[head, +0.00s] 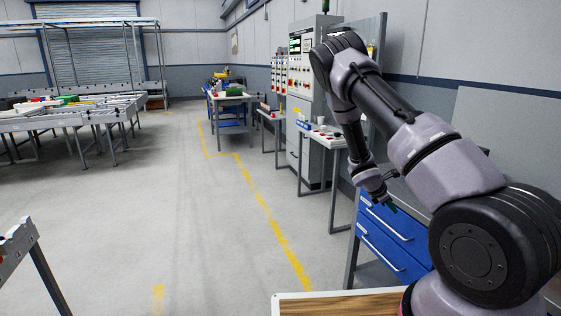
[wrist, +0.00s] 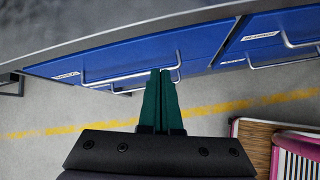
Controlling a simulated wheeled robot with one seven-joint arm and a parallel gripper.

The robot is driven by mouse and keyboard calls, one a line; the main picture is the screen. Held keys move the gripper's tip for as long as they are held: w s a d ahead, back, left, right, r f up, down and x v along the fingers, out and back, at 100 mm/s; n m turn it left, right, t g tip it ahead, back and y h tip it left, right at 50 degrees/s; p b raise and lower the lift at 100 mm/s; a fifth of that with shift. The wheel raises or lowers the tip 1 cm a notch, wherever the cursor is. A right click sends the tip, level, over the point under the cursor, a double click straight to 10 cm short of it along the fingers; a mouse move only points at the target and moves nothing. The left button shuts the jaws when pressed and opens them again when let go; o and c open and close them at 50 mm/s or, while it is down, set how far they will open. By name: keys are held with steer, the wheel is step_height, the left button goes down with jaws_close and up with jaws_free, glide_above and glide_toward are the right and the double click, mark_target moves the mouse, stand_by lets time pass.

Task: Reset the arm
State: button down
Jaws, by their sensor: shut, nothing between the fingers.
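My arm rises at the right of the head view and bends down at its far end. My gripper (head: 391,207) hangs in front of the blue drawer cabinet (head: 399,243). In the wrist view my gripper (wrist: 161,72) shows as two green fingers pressed together, with nothing between them. The fingertips overlap the silver handle of a blue drawer (wrist: 135,58) in that picture. I cannot tell whether they touch it.
A wood-topped surface with a pale rim (head: 277,305) is at the bottom, near my base. A control cabinet (head: 314,75) and a small panel table (head: 325,135) stand along the right wall. Roller conveyors (head: 75,118) are at left. The grey floor in the middle is clear.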

steer(key=s+a+r+m+y, duration=0.1)
steer(key=s+a+r+m, duration=0.15)
steer(key=r+m, duration=0.45)
steer(key=s+a+r+m+y, duration=0.2)
steer(key=s+r, duration=0.2)
steer(key=r, duration=0.7)
steer(key=s+a+r+m+y, duration=0.1)
steer(key=s+a+r+m, duration=0.15)
steer(key=r+m, duration=0.45)
steer(key=s+a+r+m+t+y, duration=0.2)
steer(key=s+a+r, duration=0.4)
steer(key=s+r, duration=0.3)
steer(key=s+a+r+m+t+y, duration=0.2)
steer(key=s+a+r+m+y, duration=0.2)
steer(key=s+r, duration=0.5)
steer(key=s+a, duration=0.2)
steer(key=s, duration=0.1)
steer(key=shift+s+a+r, duration=0.3)
steer(key=shift+a, duration=0.1)
steer(key=shift+a, duration=0.1)
